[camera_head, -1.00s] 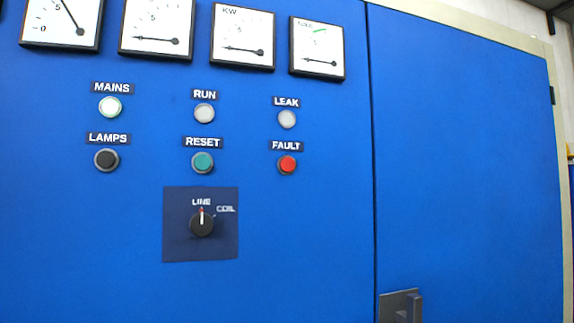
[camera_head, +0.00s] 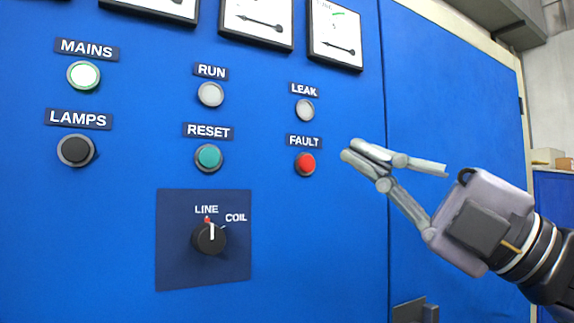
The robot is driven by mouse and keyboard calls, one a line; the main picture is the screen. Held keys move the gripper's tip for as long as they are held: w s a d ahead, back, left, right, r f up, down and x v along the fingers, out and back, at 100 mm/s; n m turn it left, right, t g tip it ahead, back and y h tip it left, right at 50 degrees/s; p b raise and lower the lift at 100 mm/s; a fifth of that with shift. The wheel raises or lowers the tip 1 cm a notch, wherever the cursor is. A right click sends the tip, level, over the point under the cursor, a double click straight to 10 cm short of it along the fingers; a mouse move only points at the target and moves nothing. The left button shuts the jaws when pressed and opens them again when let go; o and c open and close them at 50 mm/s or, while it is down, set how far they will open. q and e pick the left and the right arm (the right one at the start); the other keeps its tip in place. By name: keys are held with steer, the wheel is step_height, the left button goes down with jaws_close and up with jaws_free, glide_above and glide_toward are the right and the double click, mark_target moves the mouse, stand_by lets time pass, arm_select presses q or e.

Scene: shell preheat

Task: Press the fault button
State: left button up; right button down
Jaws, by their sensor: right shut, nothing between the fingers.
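The fault button (camera_head: 305,164) is a red round push button under a FAULT label on the blue cabinet front. My right gripper (camera_head: 350,150) comes in from the right in the head view. Its fingers are shut and empty. Its fingertips are just right of the fault button in the picture, apart from it; the distance to the panel is hard to tell. Nothing covers the button. My left gripper is not in view.
The green reset button (camera_head: 208,158) is left of the fault button and the grey leak lamp (camera_head: 305,110) is above it. A rotary switch (camera_head: 209,238) sits lower left, pointing near LINE. A dark door handle (camera_head: 415,311) is at the bottom right.

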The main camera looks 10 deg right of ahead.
mark_target(306, 164)
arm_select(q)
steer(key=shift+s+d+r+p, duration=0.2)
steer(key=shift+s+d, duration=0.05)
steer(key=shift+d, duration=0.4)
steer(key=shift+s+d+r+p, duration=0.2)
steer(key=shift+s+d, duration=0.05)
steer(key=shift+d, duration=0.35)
arm_select(e)
steer(key=w, duration=0.2)
steer(key=w+a, duration=0.1)
steer(key=w, duration=0.2)
steer(key=w+a, duration=0.1)
steer(key=w, duration=0.2)
steer(key=shift+a, duration=0.2)
arm_select(q)
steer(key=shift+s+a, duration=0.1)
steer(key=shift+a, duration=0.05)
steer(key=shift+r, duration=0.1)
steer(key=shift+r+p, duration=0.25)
steer(key=shift+p, duration=0.1)
arm_select(e)
steer(key=shift+w+a, duration=0.2)
steer(key=shift+w, duration=0.2)
